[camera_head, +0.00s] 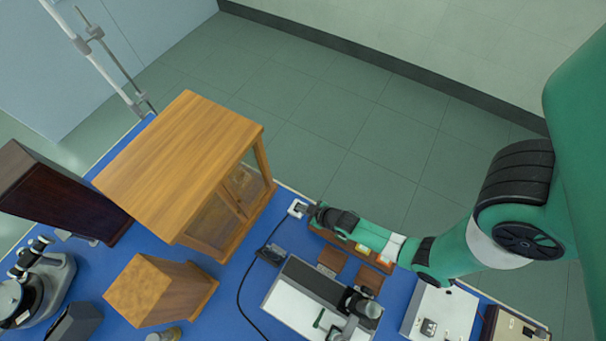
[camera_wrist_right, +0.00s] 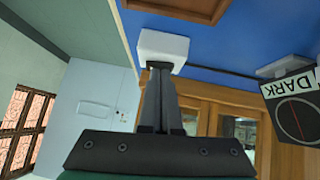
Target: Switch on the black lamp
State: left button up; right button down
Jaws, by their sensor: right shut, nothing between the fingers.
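My right gripper (camera_head: 310,210) reaches in from the right over the far edge of the blue bench. It is shut with nothing between its fingers. Its fingertips are at a small white box (camera_head: 298,208), which looks like a switch or socket. In the right wrist view the closed fingers (camera_wrist_right: 160,70) meet the lower face of this white box (camera_wrist_right: 163,50) and appear to touch it. I cannot clearly pick out the black lamp, nor tell whether it is lit. My left gripper is not in view.
A wooden glass-sided cabinet (camera_head: 180,150) stands left of the white box. A small black box (camera_head: 270,254) with a black cable lies nearby. A black panel marked DARK (camera_wrist_right: 297,112) shows in the wrist view. A white-and-black instrument (camera_head: 290,310) is in front.

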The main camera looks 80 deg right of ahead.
jog(key=shift+w, duration=0.1)
jog(key=r+p, duration=0.5)
jog(key=shift+a+r, duration=0.2)
jog(key=shift+r, duration=0.05)
jog(key=p+v, duration=0.1)
jog(key=v, duration=0.8)
jog(key=shift+s+f, duration=0.3)
jog(key=shift+f, duration=0.1)
jog(key=shift+a, duration=0.15)
jog(key=d+b, duration=0.1)
jog(key=b, duration=0.5)
jog(key=shift+s+d+r+b, duration=0.1)
jog(key=shift+d+r+b, duration=0.1)
jog(key=shift+b, duration=0.2)
